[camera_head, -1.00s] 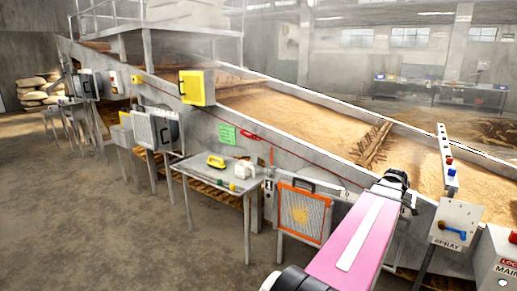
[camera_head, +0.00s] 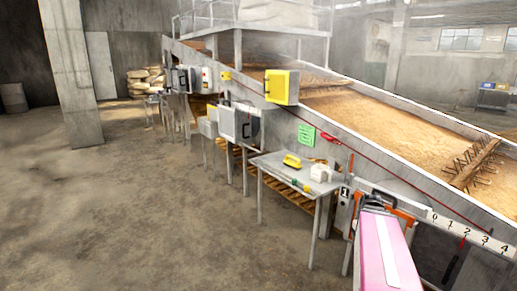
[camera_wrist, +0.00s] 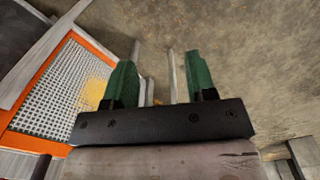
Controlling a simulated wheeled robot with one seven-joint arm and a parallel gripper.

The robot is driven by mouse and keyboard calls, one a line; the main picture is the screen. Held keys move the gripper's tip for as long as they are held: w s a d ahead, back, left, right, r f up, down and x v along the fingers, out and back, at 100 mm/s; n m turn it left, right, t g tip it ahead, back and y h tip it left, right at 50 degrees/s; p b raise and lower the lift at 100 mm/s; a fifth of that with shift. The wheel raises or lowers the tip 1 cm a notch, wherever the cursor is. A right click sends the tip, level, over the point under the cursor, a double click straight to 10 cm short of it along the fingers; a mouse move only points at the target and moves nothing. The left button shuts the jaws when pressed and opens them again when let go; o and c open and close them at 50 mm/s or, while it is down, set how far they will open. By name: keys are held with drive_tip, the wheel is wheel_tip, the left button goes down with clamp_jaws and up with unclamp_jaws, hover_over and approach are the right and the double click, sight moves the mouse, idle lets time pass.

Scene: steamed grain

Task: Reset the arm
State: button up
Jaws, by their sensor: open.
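My gripper (camera_wrist: 161,77) shows in the wrist view with its two green fingers spread apart and nothing between them. Beyond the fingers are bare concrete floor and thin grey metal legs. In the head view my pink arm reaches in from the bottom right. Its far end overlaps the side of the grain bed, and the gripper fingers cannot be made out there. An orange-framed mesh panel (camera_wrist: 66,95) lies to the left of the fingers in the wrist view, apart from them.
A long sloped grain bed (camera_head: 395,128) runs along the right. A small metal table (camera_head: 275,164) carries a yellow tool (camera_head: 292,161) and a white item (camera_head: 320,173). A yellow box (camera_head: 282,87) juts from the bed's side. A concrete pillar (camera_head: 70,75) stands left. The left floor is clear.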

drive_tip(key=a+f+m, duration=0.1)
drive_tip(key=a+f, duration=0.1)
drive_tip(key=a, duration=0.9)
drive_tip(key=a+f+m, duration=0.1)
drive_tip(key=a+f, duration=0.2)
drive_tip(key=a, duration=0.9)
drive_tip(key=shift+s+a, duration=0.15)
drive_tip(key=shift+s, duration=0.15)
